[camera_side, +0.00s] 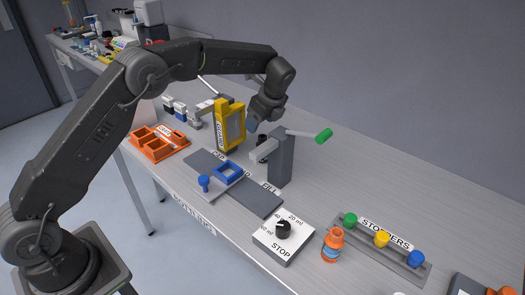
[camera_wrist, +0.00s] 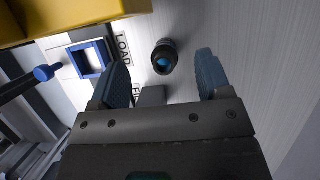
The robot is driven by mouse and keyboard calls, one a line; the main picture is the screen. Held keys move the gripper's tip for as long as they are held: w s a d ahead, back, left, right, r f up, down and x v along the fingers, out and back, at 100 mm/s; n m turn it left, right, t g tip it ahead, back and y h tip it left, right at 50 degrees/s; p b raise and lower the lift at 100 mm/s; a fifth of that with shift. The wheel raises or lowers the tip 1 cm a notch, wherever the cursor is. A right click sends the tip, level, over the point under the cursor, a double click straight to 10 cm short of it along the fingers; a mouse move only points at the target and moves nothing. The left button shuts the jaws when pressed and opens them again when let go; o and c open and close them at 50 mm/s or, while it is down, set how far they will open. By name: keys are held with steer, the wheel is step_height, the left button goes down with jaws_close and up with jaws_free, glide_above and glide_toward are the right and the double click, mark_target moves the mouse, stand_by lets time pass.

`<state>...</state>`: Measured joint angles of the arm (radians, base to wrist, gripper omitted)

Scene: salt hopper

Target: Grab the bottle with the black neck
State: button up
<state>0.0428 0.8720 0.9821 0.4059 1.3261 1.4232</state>
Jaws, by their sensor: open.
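In the wrist view a bottle with a black neck (camera_wrist: 164,58) is seen from above. Its round black rim surrounds a blue centre. My gripper (camera_wrist: 162,76) is open, its two blue-grey fingers spread left and right of the bottle in the picture, with nothing between them touching it that I can see. In the side view my gripper (camera_side: 257,121) points down between the yellow guard and the grey lever post. A small black top (camera_side: 262,139) shows below it, mostly hidden behind the post; this looks like the same bottle. The height gap is unclear.
The yellow-framed guard (camera_side: 231,124) and the grey post (camera_side: 281,162) with a green-handled lever (camera_side: 323,136) stand close on either side. A blue square frame (camera_side: 228,172) sits on the slide in front. An orange bottle (camera_side: 332,246) and stopper rack (camera_side: 381,247) are at right.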

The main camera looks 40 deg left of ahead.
mark_target(260, 136)
step_height(260, 136, down, 3)
steer(key=shift+f, duration=0.2)
steer(key=x, duration=0.5)
steer(key=shift+d+f, duration=0.1)
steer(key=shift+d, duration=0.3)
steer(key=c, duration=1)
